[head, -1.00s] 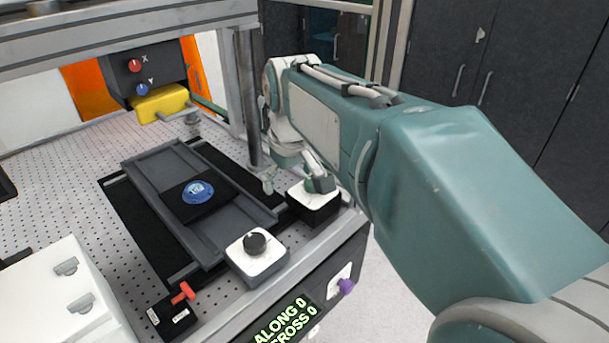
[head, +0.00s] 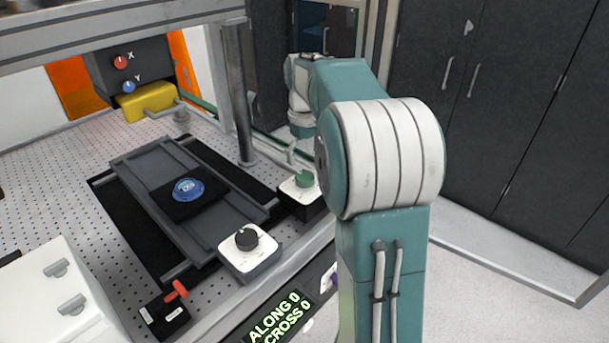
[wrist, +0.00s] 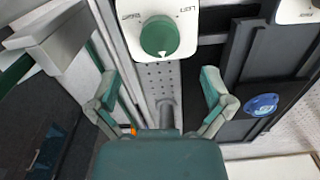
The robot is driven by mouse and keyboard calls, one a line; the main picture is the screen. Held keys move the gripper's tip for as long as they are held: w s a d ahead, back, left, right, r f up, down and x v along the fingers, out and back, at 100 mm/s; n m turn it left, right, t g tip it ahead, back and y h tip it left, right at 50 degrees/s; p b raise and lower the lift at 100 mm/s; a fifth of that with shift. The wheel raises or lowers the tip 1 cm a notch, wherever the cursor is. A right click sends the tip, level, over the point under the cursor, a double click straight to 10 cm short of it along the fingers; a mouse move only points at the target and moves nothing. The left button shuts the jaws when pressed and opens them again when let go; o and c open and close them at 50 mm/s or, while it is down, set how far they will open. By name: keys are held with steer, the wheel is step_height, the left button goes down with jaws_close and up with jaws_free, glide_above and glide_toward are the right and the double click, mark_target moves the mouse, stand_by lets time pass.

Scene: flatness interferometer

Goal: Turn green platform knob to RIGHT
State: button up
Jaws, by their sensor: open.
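The green platform knob (head: 304,180) sits on a white-topped box at the right front of the bench. In the wrist view the green knob (wrist: 158,35) is at the top centre, on its white plate, with small upside-down lettering on both sides. A small mark shows near the knob's lower edge; its exact setting is hard to tell. My gripper (wrist: 160,80) is open, its fingers wide apart below the knob in that view, touching nothing. In the head view my arm hides most of the gripper, which is just behind and above the knob.
A black knob (head: 246,239) on a similar box is nearer the front. A blue disc (head: 187,189) lies on the dark stage (head: 140,165). A metal post (head: 238,95) stands behind the knob. A red-handled switch (head: 176,290) and a lit display (head: 278,322) are in front.

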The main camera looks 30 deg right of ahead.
mark_target(305, 175)
step_height(305, 175, down, 6)
steer(key=shift+f, duration=0.2)
steer(key=c, duration=1.1)
